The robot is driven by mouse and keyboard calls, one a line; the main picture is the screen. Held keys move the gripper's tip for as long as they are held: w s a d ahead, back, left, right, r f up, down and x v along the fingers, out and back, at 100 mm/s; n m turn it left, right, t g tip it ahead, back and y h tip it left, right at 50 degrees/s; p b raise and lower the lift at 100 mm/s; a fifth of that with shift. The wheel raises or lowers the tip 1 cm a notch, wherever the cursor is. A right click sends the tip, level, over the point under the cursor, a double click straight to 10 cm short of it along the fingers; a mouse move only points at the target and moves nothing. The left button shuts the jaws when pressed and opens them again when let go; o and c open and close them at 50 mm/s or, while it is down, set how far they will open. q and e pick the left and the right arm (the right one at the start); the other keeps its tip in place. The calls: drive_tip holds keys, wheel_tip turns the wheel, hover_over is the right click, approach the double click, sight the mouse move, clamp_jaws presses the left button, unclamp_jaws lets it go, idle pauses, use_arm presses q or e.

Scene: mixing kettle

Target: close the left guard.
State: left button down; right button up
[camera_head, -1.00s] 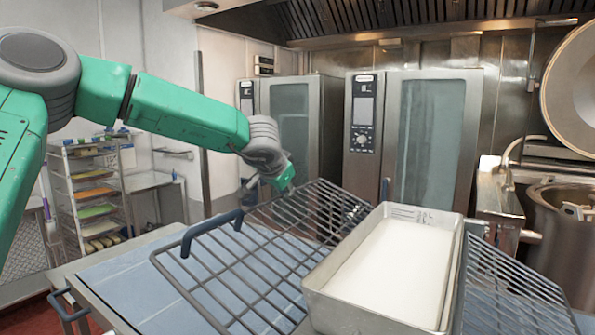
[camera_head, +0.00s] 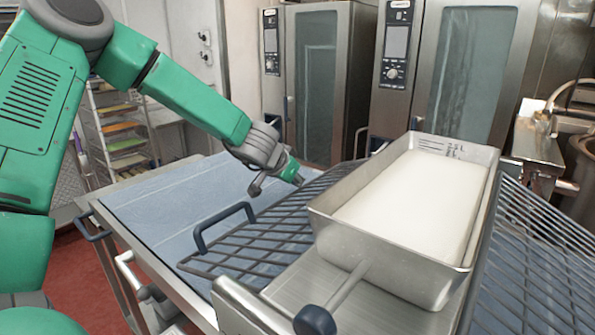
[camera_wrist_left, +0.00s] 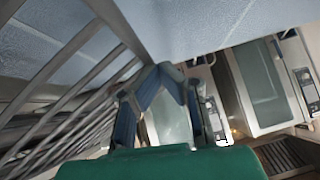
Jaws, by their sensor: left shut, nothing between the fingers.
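The left guard (camera_head: 265,232), a dark wire grid with a blue handle (camera_head: 223,226), lies to the left of the metal tray in the head view. It looks low and nearly flat, with part of it hidden by the tray. My left gripper (camera_head: 297,179) is at the guard's far edge; its fingertips are small and partly hidden there. In the left wrist view the fingers (camera_wrist_left: 160,88) are shut and empty, with the guard's bars (camera_wrist_left: 70,85) close on the left. I cannot tell whether they touch. My right gripper is not in view.
The metal tray (camera_head: 333,228) holds a white substance. Another wire grid (camera_head: 540,265) lies to its right. A dark knob (camera_head: 315,320) is at the front. A blue table surface (camera_head: 165,215) is clear on the left; two ovens (camera_head: 460,75) stand behind.

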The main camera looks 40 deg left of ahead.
use_arm(q)
drive_tip(key=shift+s+d+f, duration=0.1)
drive_tip(key=shift+d+f, duration=0.1)
drive_tip(key=shift+f, duration=0.15)
drive_tip(key=shift+s+f, duration=0.15)
drive_tip(key=shift+f, duration=0.1)
drive_tip(key=shift+f+h, duration=0.15)
drive_tip(key=shift+h, duration=0.15)
drive_tip(key=shift+d, duration=0.1)
drive_tip(key=v, duration=1.1)
drive_tip(key=shift+w+r, duration=0.2)
drive_tip(key=shift+r, duration=0.15)
drive_tip(key=shift+s+r, duration=0.25)
drive_tip(key=shift+r, duration=0.1)
drive_tip(key=shift+s, duration=0.1)
